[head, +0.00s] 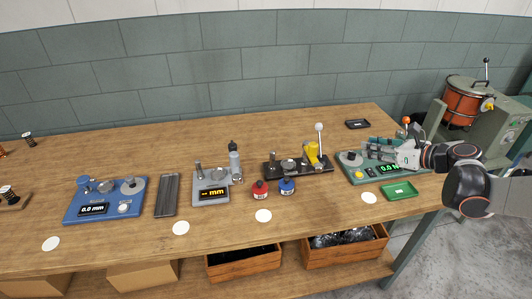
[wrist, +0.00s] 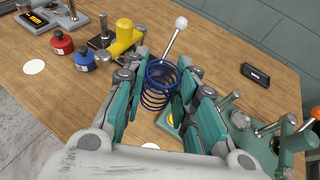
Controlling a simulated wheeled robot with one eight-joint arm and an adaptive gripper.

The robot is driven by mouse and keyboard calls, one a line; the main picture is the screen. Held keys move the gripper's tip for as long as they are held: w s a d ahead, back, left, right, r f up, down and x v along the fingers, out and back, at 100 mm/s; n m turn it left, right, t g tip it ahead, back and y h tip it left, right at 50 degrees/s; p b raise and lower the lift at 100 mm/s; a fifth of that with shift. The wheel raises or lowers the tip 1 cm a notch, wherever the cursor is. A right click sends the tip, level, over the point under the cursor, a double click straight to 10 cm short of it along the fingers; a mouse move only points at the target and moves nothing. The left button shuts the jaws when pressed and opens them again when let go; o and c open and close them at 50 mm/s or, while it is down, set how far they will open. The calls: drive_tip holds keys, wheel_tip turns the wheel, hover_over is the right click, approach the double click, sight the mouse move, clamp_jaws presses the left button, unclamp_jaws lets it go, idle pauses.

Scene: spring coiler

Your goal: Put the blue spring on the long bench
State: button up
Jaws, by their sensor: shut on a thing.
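The blue spring (wrist: 157,85) is an open coil held between the teal fingers of my gripper (wrist: 172,75) in the wrist view. My gripper is shut on it. I cannot make out the spring in the head view. I cannot tell whether the spring touches anything below it.
A green tray (head: 399,191) and a white disc (head: 369,198) lie in front of the green device. A black device with a yellow part (head: 312,152), red (head: 260,190) and blue (head: 287,187) bottles stand to its left. The bench's front middle has clear wood.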

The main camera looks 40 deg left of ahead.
drive_tip(key=r+n+g, duration=0.2)
hover_over(346, 193)
drive_tip(key=shift+m, duration=0.3)
wheel_tip(346, 193, down, 20)
drive_tip(key=b, duration=0.6)
drive_tip(key=shift+s+a+f, duration=0.1)
drive_tip(key=shift+a+f, duration=0.05)
drive_tip(key=shift+f, duration=0.1)
drive_tip(key=shift+f, duration=0.1)
drive_tip(key=o, duration=0.7)
drive_tip(key=shift+o, duration=0.2)
drive_tip(key=shift+d+r, duration=0.2)
drive_tip(key=shift+r, duration=0.05)
drive_tip(key=p+v, duration=0.1)
drive_tip(key=v, duration=0.4)
drive_tip(key=p+v, duration=0.2)
drive_tip(key=v, duration=0.4)
drive_tip(key=shift+s+d+f, duration=0.1)
drive_tip(key=shift+s+d, duration=0.05)
drive_tip(key=shift+d, duration=0.25)
